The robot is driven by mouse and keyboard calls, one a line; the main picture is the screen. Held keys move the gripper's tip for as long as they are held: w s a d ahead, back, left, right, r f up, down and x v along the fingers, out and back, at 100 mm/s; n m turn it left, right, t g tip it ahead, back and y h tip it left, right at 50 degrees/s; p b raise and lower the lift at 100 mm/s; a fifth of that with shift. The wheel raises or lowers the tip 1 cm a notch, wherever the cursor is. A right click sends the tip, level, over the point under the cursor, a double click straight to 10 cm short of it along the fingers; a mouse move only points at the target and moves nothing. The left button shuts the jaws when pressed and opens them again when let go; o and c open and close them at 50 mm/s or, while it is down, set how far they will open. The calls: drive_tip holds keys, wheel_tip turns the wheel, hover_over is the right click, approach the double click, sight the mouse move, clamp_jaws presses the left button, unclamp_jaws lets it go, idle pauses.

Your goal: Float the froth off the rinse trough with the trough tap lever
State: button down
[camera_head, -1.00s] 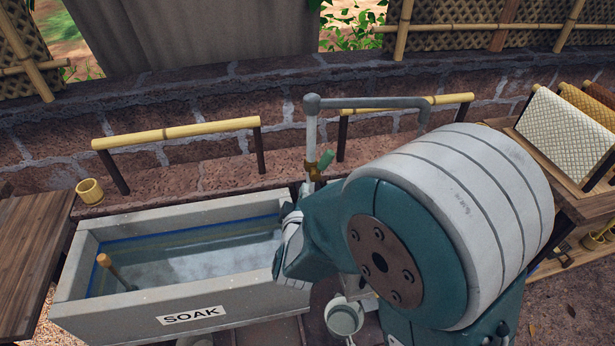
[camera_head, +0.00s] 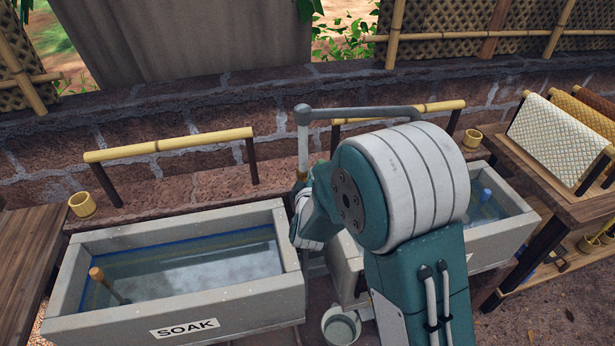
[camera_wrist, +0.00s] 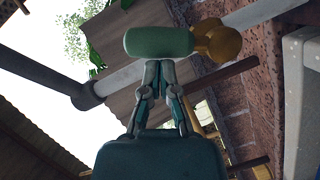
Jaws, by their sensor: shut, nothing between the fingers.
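The green tap lever (camera_wrist: 160,41) lies across the wrist view, joined to a brass tap body (camera_wrist: 215,41) on a grey pipe (camera_wrist: 258,17). My gripper (camera_wrist: 159,66) is shut and empty, its fingertips right at the lever's edge; I cannot tell whether they touch it. In the head view my arm hides the lever and my fingers. The pipe rises there and bends right (camera_head: 303,135). The right trough (camera_head: 500,243) holds water and is partly behind my arm. Its label is hidden, and I cannot make out froth.
The left trough (camera_head: 85,325), labelled SOAK, holds water and a wooden-handled tool (camera_head: 105,282). A blue-handled tool (camera_head: 485,195) stands in the right trough. A pail (camera_head: 341,326) sits between the troughs in front. Bamboo rails (camera_head: 170,145) stand behind. A shelf with draped sheets (camera_head: 555,138) is at right.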

drive_tip(key=shift+a, duration=0.2)
drive_tip(key=shift+d+m, duration=0.3)
drive_tip(key=shift+w+d+m, duration=0.1)
drive_tip(key=shift+d+m, duration=0.05)
drive_tip(key=shift+m, duration=0.15)
drive_tip(key=d+f+m+g+y, duration=0.1)
drive_tip(key=m, duration=0.1)
drive_tip(key=w+d+f+m+y, duration=0.1)
drive_tip(key=d+m, duration=0.1)
drive_tip(key=m, duration=0.1)
drive_tip(key=d+f+m+g+y, duration=0.1)
drive_tip(key=m, duration=0.1)
drive_tip(key=shift+w+d+f+g, duration=0.15)
drive_tip(key=shift+d+f+g, duration=0.05)
drive_tip(key=shift+d+g, duration=0.1)
idle(0.4)
drive_tip(key=shift+f, duration=0.15)
idle(0.4)
